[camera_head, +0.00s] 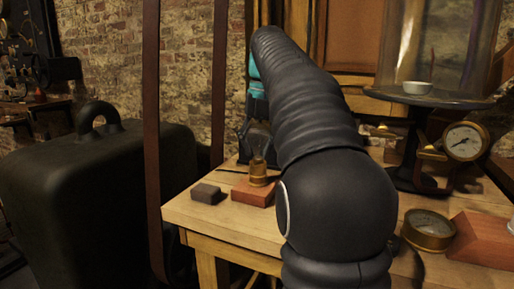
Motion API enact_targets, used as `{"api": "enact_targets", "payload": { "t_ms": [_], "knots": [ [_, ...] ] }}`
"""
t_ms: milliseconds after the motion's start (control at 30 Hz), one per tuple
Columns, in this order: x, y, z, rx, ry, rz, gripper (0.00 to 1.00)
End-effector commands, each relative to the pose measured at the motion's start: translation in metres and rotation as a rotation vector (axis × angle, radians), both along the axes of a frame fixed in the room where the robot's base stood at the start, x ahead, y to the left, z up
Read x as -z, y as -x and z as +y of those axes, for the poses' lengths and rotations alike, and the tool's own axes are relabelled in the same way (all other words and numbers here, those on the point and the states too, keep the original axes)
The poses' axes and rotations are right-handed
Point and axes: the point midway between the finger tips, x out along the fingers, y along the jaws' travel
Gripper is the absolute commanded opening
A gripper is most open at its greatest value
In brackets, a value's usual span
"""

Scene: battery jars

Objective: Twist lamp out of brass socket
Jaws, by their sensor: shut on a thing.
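The clear glass lamp (259,149) stands upright in the brass socket (258,173). The socket is fixed on a reddish wooden block (252,193) near the left end of the table. My gripper (256,134) reaches down from above and is shut on the upper part of the lamp's glass. One dark finger shows at the left of the bulb. My own black arm hides much of the gripper and the right side of the block.
A small dark block (206,193) lies left of the socket's base on the wooden table (215,219). At right are a bell jar (437,45) on a stand, a brass gauge (464,141) and a brass dial (428,229). A large dark case (95,205) stands left of the table.

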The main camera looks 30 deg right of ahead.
Motion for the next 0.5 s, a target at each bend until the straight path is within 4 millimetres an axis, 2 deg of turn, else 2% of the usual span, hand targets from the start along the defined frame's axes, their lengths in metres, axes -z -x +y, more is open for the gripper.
{"api": "enact_targets", "payload": {
  "t_ms": [500],
  "knots": [
    [-0.015,0.000,0.000,0.000,0.000,0.000,0.04]
  ]
}}
